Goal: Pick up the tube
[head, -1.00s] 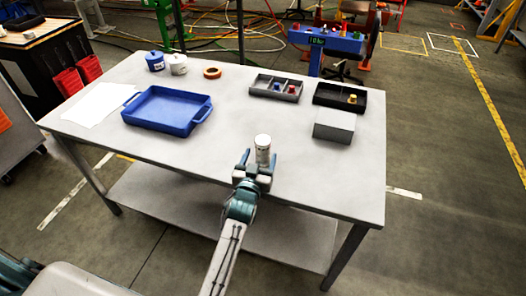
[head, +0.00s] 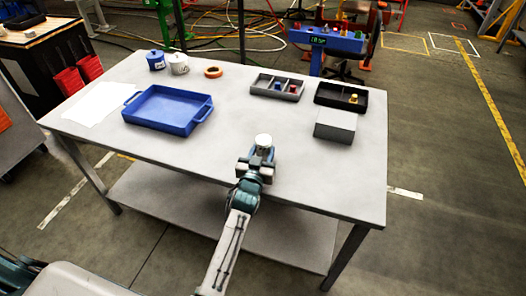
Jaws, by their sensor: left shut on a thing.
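The tube (head: 263,141) is white and stands upright near the front edge of the table, right of the blue tray. My left gripper (head: 262,154) is shut on it from the front. The fingers and the gripper body hide most of the tube's lower part, so I cannot tell whether its base touches the table. My right gripper is not in the head view.
The table's middle is clear.

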